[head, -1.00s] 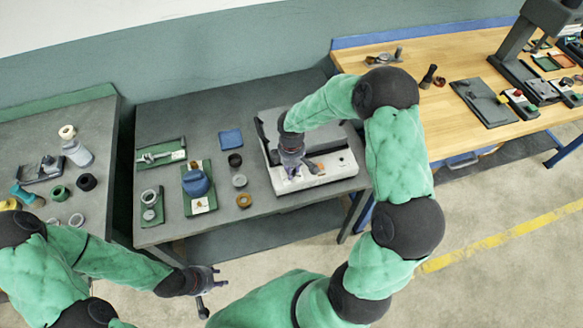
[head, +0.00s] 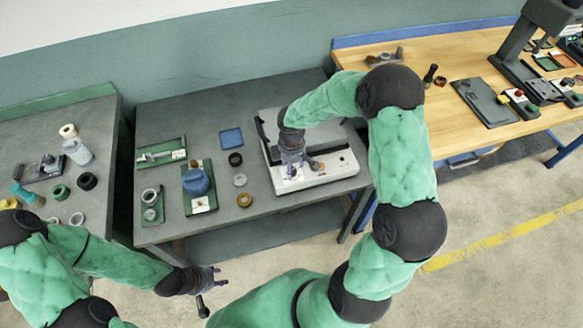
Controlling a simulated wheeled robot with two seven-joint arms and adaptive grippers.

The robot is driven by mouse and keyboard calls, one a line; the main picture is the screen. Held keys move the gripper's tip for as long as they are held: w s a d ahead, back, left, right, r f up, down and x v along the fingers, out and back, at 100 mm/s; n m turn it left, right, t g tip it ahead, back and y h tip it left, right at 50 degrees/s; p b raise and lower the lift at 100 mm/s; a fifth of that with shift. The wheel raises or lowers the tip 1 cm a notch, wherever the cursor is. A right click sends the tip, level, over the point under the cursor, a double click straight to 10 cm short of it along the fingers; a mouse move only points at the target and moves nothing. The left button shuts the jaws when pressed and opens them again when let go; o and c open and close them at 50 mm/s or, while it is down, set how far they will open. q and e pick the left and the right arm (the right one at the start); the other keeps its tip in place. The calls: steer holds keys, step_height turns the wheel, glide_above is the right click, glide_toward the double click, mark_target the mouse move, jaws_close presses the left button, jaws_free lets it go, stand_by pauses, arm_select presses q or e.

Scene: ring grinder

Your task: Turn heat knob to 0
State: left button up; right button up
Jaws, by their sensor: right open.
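The right fingers are open, at or just above the panel. I cannot make out the heat knob or its setting; the gripper covers that part of the panel, and I cannot tell whether the fingers touch a knob. My left gripper (head: 216,276) is open and empty, low in front of the table, away from the machine.
On the grey table (head: 215,222) left of the machine are a blue rounded object (head: 196,182), a blue square (head: 231,138), an orange ring (head: 244,199) and green trays (head: 160,153). A wooden bench (head: 440,120) stands at the right.

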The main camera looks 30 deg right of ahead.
step_height(320, 180, up, 10)
steer(key=shift+r, duration=0.25)
steer(key=shift+s, duration=0.1)
stand_by(0.5)
